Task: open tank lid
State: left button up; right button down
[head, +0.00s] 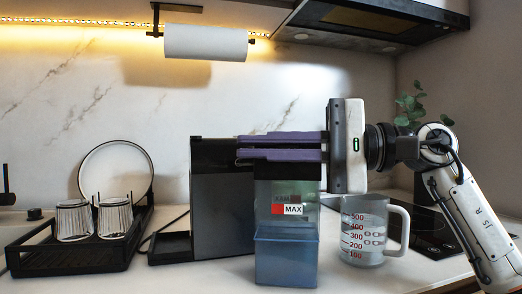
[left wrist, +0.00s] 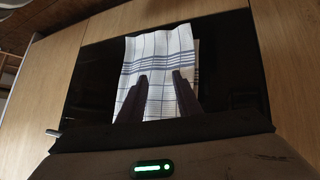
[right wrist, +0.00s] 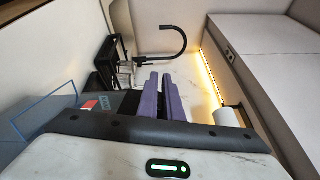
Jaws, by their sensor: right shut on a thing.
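The clear water tank (head: 287,215), with a red and white MAX label and a blue lower part, stands at the front of the dark coffee machine (head: 222,215). Its dark lid (head: 290,171) is at the top of the tank and looks level. My right gripper (head: 243,147) reaches in from the right with its purple fingers lying along the lid, shut on it. The fingers hide part of the lid. In the right wrist view the fingers (right wrist: 159,82) also show, with the bluish tank (right wrist: 45,118) to their left. My left gripper (left wrist: 160,77) is open and empty.
A measuring jug (head: 364,245) stands right of the tank, under my right arm. A dish rack (head: 75,250) with two glasses is at the left. A paper towel roll (head: 205,43) hangs above. A checked towel (left wrist: 160,55) hangs in front of my left gripper.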

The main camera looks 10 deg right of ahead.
dwell(0.4)
jog(key=c, duration=1.9)
grip_release()
jog(key=shift+s, duration=0.1)
jog(key=v, duration=1)
jog(key=shift+d, duration=0.15)
